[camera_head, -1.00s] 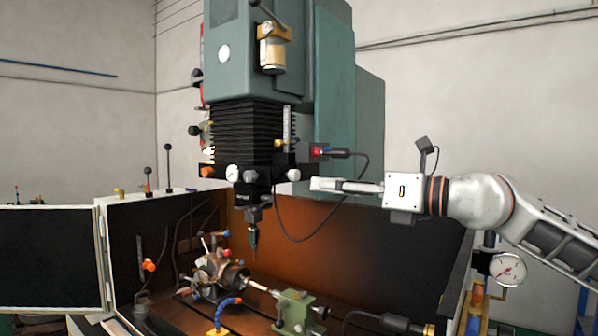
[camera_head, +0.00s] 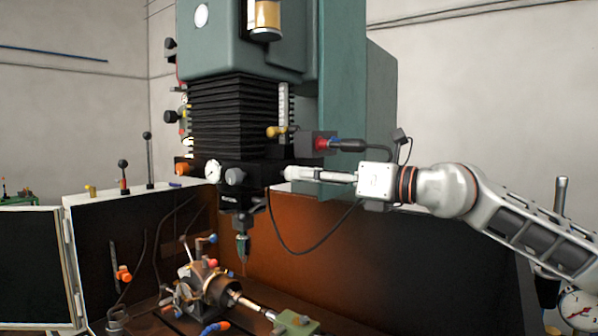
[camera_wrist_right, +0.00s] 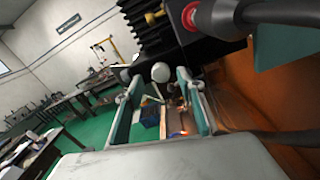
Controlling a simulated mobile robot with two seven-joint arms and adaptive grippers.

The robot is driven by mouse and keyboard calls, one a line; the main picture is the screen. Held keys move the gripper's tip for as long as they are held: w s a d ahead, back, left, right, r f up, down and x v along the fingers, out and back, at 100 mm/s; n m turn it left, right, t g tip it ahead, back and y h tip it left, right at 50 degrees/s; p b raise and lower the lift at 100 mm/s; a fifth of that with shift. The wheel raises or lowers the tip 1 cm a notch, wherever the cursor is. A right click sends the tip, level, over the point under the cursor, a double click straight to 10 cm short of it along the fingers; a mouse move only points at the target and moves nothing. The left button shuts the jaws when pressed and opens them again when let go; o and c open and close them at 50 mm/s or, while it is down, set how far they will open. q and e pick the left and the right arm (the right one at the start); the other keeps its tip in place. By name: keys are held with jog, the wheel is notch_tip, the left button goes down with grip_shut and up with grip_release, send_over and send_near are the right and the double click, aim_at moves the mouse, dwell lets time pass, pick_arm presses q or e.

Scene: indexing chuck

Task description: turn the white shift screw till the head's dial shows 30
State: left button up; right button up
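The white shift screw (camera_head: 290,173) is a round knob at the right end of the black block under the head's bellows. In the right wrist view, the white screw (camera_wrist_right: 160,72) sits between the fingertips, with a visible gap on each side. My right gripper (camera_head: 298,174) points left at the screw, level with it; its fingers (camera_wrist_right: 159,80) are open. I cannot tell how deep the screw lies between them. The head's dial (camera_head: 213,171) is a small white round face on the block's front; its reading is too small to make out. My left gripper is out of view.
A red-ended black connector with a cable (camera_head: 330,144) is just above my right gripper. A grey knob (camera_head: 235,176) is beside the dial. The tool spindle (camera_head: 243,245) hangs over a chuck (camera_head: 212,286). A pressure gauge (camera_head: 580,308) is at lower right.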

aim_at(289, 174)
jog(key=shift+p+x, duration=0.3)
jog(key=shift+x, duration=1.5)
grip_shut()
jog(key=shift+n, duration=0.3)
